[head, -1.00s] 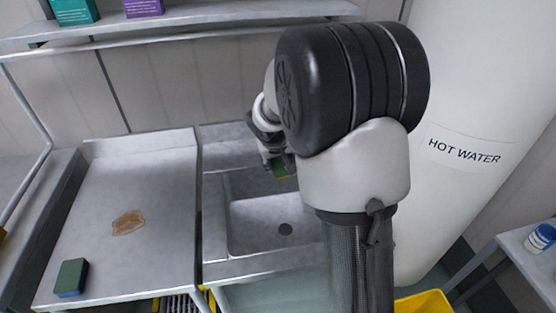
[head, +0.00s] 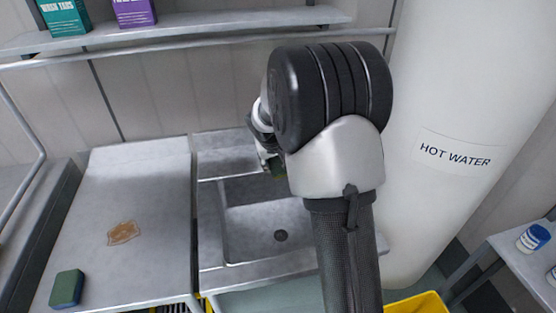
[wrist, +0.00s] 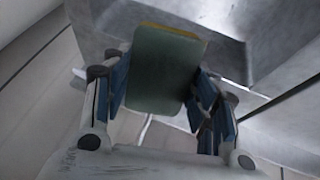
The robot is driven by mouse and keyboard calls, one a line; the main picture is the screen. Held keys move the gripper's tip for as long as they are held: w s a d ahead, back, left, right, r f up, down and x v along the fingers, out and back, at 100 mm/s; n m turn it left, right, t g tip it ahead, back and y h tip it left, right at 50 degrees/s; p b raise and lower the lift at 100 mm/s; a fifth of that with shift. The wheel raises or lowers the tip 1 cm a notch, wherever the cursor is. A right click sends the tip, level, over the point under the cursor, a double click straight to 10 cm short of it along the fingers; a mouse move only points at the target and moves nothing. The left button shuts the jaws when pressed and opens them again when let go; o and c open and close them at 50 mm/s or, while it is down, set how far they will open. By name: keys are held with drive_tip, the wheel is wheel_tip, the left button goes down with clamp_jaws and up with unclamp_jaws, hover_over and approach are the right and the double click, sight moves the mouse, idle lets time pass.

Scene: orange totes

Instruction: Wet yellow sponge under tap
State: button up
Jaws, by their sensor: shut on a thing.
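The yellow sponge (wrist: 165,65) shows its green scouring side and a thin yellow edge in the wrist view. My gripper (wrist: 160,95) is shut on it, with one blue-padded finger at each side. My arm covers the right part of the sink. I cannot make out the tap; whether the sponge is wet cannot be told.
A green and blue sponge (head: 67,288) lies on the left counter (head: 150,190), near a brown stain (head: 124,232). A shelf (head: 200,32) with boxes runs above. A white hot water tank (head: 450,100) stands at right, and a yellow bin (head: 418,304) is below.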

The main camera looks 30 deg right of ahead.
drive_tip(key=shift+s+a, duration=0.1)
drive_tip(key=shift+s+a+f+b, duration=0.1)
drive_tip(key=shift+s+a+b, duration=0.15)
drive_tip(key=shift+b, duration=0.2)
drive_tip(key=s+a+b, duration=0.4)
drive_tip(key=s, duration=0.1)
drive_tip(key=shift+s+a+b, duration=0.2)
drive_tip(key=shift+a+b, duration=0.1)
drive_tip(key=shift+r, duration=0.2)
idle(0.9)
drive_tip(key=s+a+r, duration=0.3)
drive_tip(key=r, duration=0.1)
drive_tip(key=shift+s+a, duration=0.15)
drive_tip(key=shift+s, duration=0.2)
drive_tip(key=shift+f, duration=0.1)
idle(0.4)
